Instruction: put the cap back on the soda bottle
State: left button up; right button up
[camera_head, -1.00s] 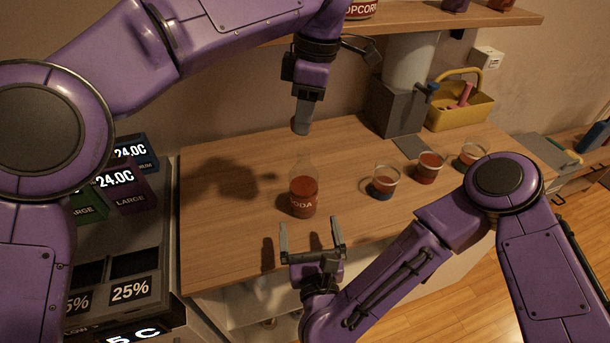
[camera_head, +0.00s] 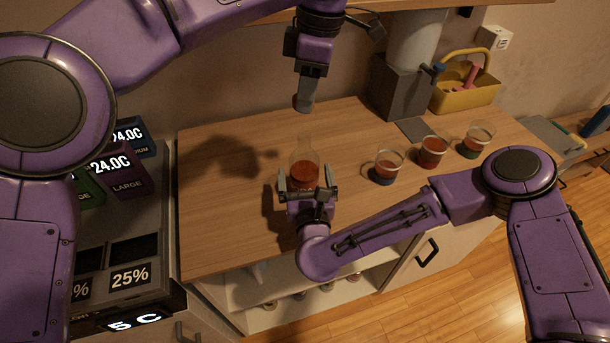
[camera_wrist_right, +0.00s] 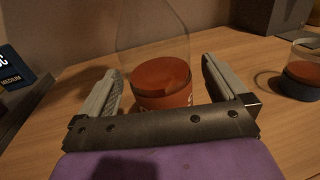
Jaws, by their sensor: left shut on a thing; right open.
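The soda bottle (camera_head: 305,162) stands upright on the wooden counter, clear above with red drink and a red label low down. My right gripper (camera_head: 307,176) is open, with its fingers at either side of the bottle's lower part. In the right wrist view the bottle (camera_wrist_right: 160,75) stands between the open fingers (camera_wrist_right: 162,85), and I see no clear grip on it. My left gripper (camera_head: 305,105) points down above and behind the bottle in the picture. It is shut on a small grey piece, likely the cap, mostly hidden by the fingers.
Several cups of red drink, the nearest one (camera_head: 386,167), stand right of the bottle. A grey dispenser (camera_head: 398,90) and a yellow basket (camera_head: 466,90) are at the back right. The counter left of the bottle is clear.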

pick_arm(q)
jog(key=shift+s, duration=0.1)
pick_arm(e)
jog(key=shift+w+a, duration=0.15)
jog(key=shift+w, duration=0.95)
pick_arm(q)
jog(key=shift+w, duration=0.2)
pick_arm(e)
jog(key=shift+w+f, duration=0.1)
jog(key=shift+w, duration=0.45)
pick_arm(q)
jog(key=shift+s, duration=0.1)
pick_arm(e)
jog(key=shift+s, duration=0.1)
jog(key=shift+c, duration=0.7)
jog(key=c, duration=1.4)
pick_arm(q)
send_over(306, 135)
jog(key=shift+d+f, duration=0.15)
jog(key=shift+f, duration=2.4)
pick_arm(e)
jog(key=shift+o, duration=0.2)
pick_arm(q)
jog(key=shift+f, duration=0.85)
jog(key=shift+f, duration=0.55)
